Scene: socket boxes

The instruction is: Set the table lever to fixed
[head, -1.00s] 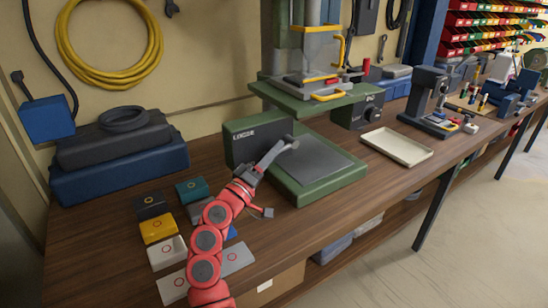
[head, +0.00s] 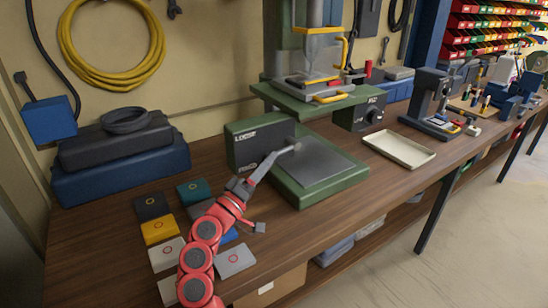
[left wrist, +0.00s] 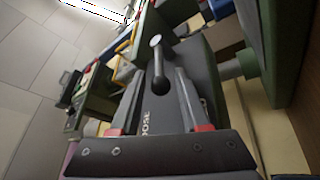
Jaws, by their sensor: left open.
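The table lever is a grey bar with a round knob (left wrist: 156,41), in front of a dark box (head: 258,142) on the green drill press. The box is marked LOOSE near its top; a second, lower label is too blurred to read. In the head view my left gripper (head: 268,164) reaches up to the box front, and finger and lever are hard to tell apart there. In the left wrist view its open fingers (left wrist: 160,88) point at the lever, whose lower end lies between them. I cannot tell whether they touch it. My right gripper is not in view.
The press base (head: 318,190) has a grey plate, with a raised green table (head: 310,98) above. A cream tray (head: 399,149) stands to the right. A blue case (head: 120,172) is at the back left.

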